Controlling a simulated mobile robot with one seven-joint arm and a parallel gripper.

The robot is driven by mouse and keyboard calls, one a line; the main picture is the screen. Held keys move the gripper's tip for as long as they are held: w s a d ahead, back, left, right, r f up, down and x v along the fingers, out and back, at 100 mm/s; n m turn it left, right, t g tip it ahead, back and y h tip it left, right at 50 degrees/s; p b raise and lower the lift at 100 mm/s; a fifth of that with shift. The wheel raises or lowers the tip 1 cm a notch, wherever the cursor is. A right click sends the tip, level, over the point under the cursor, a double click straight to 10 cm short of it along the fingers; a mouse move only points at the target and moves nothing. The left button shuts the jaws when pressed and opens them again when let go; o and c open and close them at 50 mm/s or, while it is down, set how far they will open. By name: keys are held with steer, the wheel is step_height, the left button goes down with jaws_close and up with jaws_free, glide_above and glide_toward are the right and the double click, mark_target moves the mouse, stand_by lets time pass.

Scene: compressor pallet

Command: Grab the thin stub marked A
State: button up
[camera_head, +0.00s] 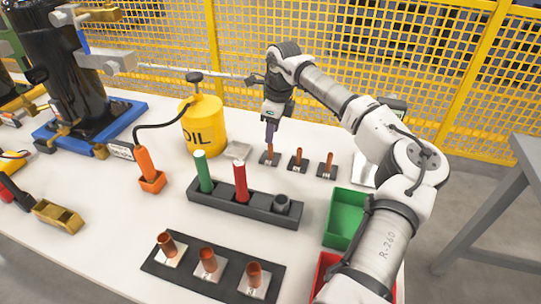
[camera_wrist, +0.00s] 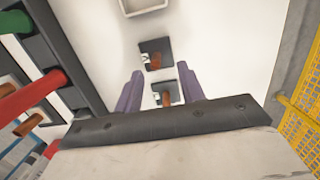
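Three thin copper stubs stand in a row on small dark bases in the head view: a left one (camera_head: 269,150), a middle one (camera_head: 298,156) and a right one (camera_head: 328,161). Each base has a pale label, but I cannot read the letters. My gripper (camera_head: 271,138) points down directly over the left stub in this view. In the wrist view, its purple fingers (camera_wrist: 161,76) are apart with nothing gripped. One stub (camera_wrist: 166,97) shows between the fingers, and another (camera_wrist: 156,61) just beyond their tips. The third stub is hidden there.
A dark rack (camera_head: 222,198) holds green and red rods in front. A yellow oil can (camera_head: 204,128) stands behind left. A green bin (camera_head: 345,214) is at right, under my arm. Yellow mesh fence stands behind.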

mark_target(270, 157)
steer(key=shift+s+a+f+p, duration=0.1)
steer(key=shift+f+p, duration=0.05)
steer(key=shift+f, duration=1)
steer(key=shift+s+a+f+p, duration=0.1)
steer(key=shift+a+f+p, duration=0.05)
steer(key=shift+f, duration=0.95)
steer(key=shift+s+a+f+p, duration=0.1)
steer(key=shift+f+p, duration=0.05)
steer(key=shift+f, duration=1)
jaws_close()
